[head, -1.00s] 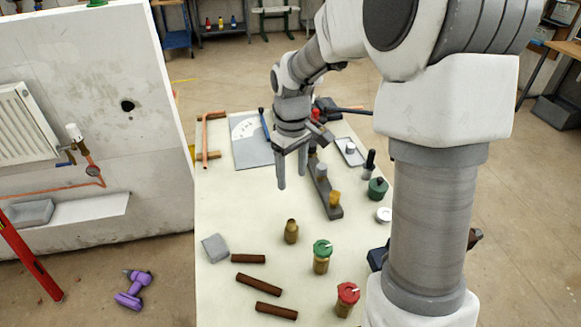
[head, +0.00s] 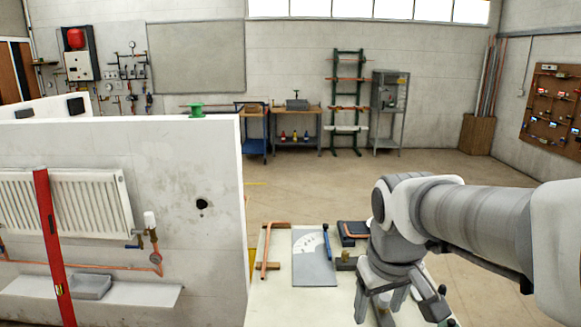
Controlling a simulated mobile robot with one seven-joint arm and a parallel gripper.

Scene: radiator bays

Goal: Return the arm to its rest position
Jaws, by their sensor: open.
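My gripper (head: 388,308) hangs at the lower right of the head view, above the work table (head: 268,303). Its fingers point down, are spread apart and hold nothing that I can see. The fingertips reach close to the bottom edge of the picture. My arm comes in from the right, bent at the wrist. A grey sheet with a white protractor-like plate (head: 313,270) and a blue-handled tool (head: 326,243) lie on the table left of the gripper.
A bent copper pipe (head: 263,265) lies at the table's left edge. A white wall panel with a radiator (head: 65,203) and a red post (head: 52,245) stand at the left. A dark box (head: 352,231) sits behind the gripper. Open floor lies beyond the table.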

